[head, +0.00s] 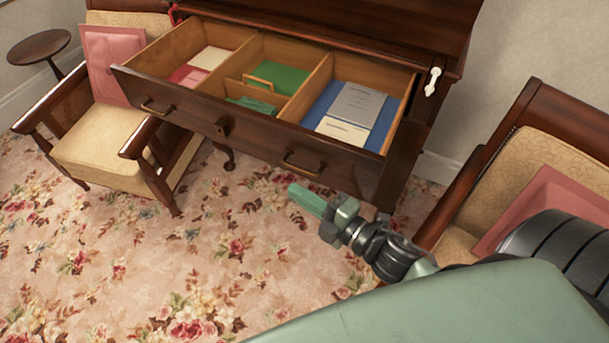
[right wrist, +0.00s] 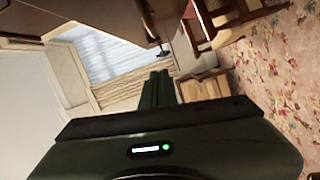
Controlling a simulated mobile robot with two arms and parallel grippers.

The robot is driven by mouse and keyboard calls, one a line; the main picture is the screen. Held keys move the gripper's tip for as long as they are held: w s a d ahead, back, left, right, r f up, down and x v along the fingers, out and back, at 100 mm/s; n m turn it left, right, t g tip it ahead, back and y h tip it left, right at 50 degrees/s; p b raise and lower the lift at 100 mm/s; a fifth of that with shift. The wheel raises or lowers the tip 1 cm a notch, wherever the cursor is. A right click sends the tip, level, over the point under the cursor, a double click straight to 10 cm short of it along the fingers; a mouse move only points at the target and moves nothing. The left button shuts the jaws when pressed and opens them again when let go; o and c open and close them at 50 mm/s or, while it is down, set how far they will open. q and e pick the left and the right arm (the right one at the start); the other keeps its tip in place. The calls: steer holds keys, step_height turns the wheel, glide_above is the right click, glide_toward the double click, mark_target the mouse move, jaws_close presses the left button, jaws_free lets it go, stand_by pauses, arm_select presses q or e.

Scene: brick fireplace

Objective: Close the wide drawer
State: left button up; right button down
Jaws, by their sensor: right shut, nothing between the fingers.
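The wide drawer (head: 254,143) of the dark wooden desk stands pulled out in the head view. My right gripper (head: 306,199) is shut and empty. In the head view it appears just below the drawer front, near the right handle (head: 300,163); I cannot tell whether it touches. Its shut fingers (right wrist: 157,88) also show in the right wrist view. My left gripper is not in view.
An armchair with a pink cushion (head: 113,62) stands left, close to the drawer's left end. Another armchair (head: 541,150) stands at the right, near my arm. A small round table (head: 38,46) is at the far left. Floral carpet (head: 130,250) in front is clear.

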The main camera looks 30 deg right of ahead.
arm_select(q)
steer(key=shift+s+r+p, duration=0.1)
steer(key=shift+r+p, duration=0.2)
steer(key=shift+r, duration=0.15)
arm_select(e)
steer(key=w+d, duration=0.1)
steer(key=w+d+f, duration=0.1)
steer(key=w, duration=0.1)
steer(key=shift+w+d, duration=0.25)
steer(key=shift+r, duration=0.1)
